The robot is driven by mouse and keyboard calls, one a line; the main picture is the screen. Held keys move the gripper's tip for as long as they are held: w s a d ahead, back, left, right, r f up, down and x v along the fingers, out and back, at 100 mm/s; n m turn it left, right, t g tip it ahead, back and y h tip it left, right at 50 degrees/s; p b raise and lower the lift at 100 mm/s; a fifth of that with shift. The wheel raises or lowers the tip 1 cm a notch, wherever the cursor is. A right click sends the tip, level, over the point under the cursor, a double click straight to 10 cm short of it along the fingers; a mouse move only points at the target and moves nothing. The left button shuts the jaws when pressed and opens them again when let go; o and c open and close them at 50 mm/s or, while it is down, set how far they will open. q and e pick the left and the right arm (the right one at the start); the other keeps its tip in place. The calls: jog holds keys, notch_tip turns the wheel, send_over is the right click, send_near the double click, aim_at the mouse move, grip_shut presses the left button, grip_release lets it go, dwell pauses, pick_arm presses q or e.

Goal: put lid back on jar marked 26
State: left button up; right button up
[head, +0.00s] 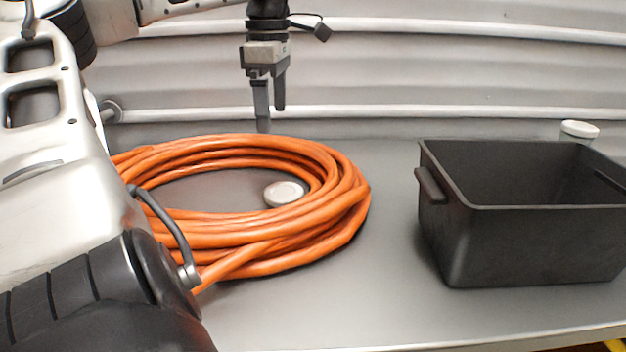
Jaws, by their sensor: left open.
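A round white lid (284,192) lies on the table inside the coil of orange hose, near the coil's right inner side. A small jar with a white top (579,131) stands behind the black bin at the far right. Its lower part is mostly hidden by the bin, and no number can be read on it. My left gripper (271,118) points down above the back of the coil, beyond the lid and apart from it. It is open with nothing between its fingers. My right gripper is not in view.
The thick orange hose coil (335,205) surrounds the lid. A deep black bin (530,245) with side handles stands at the right, in front of the jar. The grey table (385,250) is clear between coil and bin. A ribbed pale wall (400,70) closes the back.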

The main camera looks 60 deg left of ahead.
pick_arm(q)
jog(key=b, duration=0.2)
send_over(280, 185)
jog(key=s+d, duration=0.1)
jog(key=d, duration=0.1)
notch_tip(280, 185, down, 10)
jog(key=shift+s+f, duration=0.1)
jog(key=shift+s, duration=0.05)
jog(key=shift+f, duration=0.2)
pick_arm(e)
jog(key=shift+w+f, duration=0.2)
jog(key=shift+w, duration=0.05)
pick_arm(q)
notch_tip(280, 185, down, 5)
jog(key=shift+f, duration=0.15)
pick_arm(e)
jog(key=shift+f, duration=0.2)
